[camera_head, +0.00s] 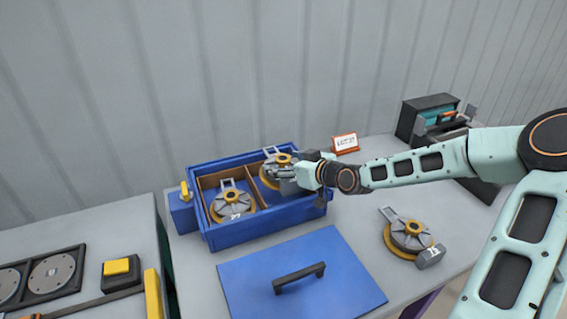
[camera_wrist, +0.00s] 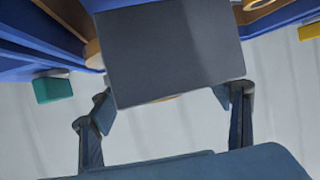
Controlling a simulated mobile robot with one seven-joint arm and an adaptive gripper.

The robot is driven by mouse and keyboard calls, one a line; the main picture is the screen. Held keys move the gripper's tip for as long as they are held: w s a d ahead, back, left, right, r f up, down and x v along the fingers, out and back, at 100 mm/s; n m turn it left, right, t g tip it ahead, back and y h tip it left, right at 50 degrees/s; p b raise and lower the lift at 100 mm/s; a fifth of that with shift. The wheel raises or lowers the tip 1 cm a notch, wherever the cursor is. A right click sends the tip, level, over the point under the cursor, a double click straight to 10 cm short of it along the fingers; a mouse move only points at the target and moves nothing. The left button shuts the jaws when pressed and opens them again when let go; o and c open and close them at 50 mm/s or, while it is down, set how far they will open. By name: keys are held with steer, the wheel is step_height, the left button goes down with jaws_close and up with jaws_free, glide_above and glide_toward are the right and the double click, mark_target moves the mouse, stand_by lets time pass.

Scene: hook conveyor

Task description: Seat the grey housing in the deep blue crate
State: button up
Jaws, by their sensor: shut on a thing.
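The deep blue crate (camera_head: 262,221) stands on the table with a divider inside. One grey housing with a yellow ring (camera_head: 233,203) lies in its left compartment. My gripper (camera_head: 292,177) is at the right compartment, shut on another grey housing (camera_head: 271,165), which is at or just above that compartment. My arm hides part of it, and I cannot tell if it touches the bottom. In the wrist view, the housing's dark grey block (camera_wrist: 170,50) sits between the fingers, with blue crate walls (camera_wrist: 40,50) around. A third grey housing (camera_head: 411,235) lies on the table at right.
A blue lid with a black handle (camera_head: 300,278) lies in front of the crate. An orange-and-white sign (camera_head: 345,143) and a dark tool box (camera_head: 428,112) stand behind. A left table holds a black tray (camera_head: 40,277) and a yellow-topped block (camera_head: 118,268).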

steer(key=shift+f+b, duration=2.5)
steer(key=shift+f, duration=0.55)
stand_by(0.5)
steer(key=o, duration=1.7)
steer(key=shift+c, duration=0.2)
steer(key=shift+f, duration=0.15)
steer(key=shift+d, duration=0.1)
